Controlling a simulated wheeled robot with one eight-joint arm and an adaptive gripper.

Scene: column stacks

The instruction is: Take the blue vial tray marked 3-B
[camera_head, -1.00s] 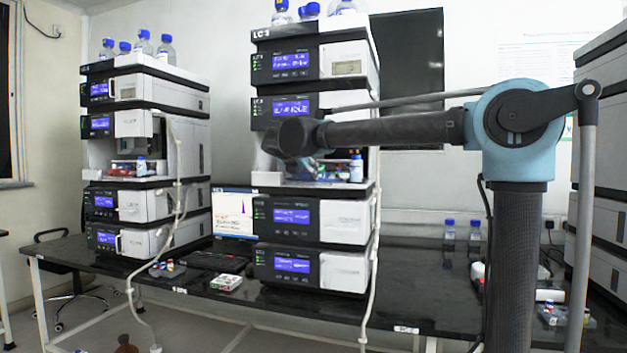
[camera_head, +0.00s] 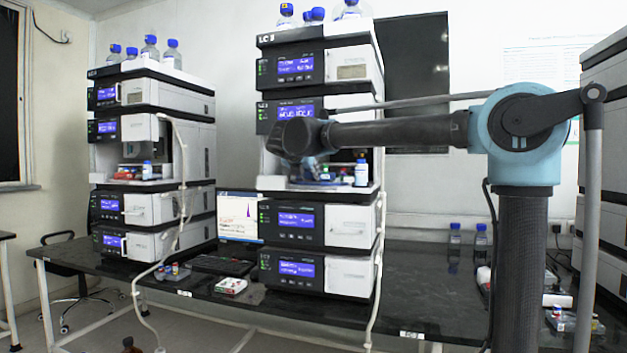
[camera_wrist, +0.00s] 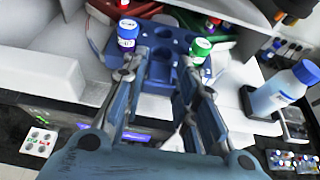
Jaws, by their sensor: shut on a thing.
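In the wrist view my gripper (camera_wrist: 168,66) is shut on the blue vial tray (camera_wrist: 172,40), with a finger on either side of its near part. The tray has round holes. A blue-capped vial (camera_wrist: 127,38) stands at its left and a green-capped vial (camera_wrist: 200,50) at its right. No 3-B marking can be read on it. In the head view my gripper (camera_head: 318,166) reaches into the open bay of the middle stack, and my wrist hides most of the tray.
The bay sits between instrument modules (camera_head: 320,225). Black bench (camera_head: 420,290) at right is largely clear.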

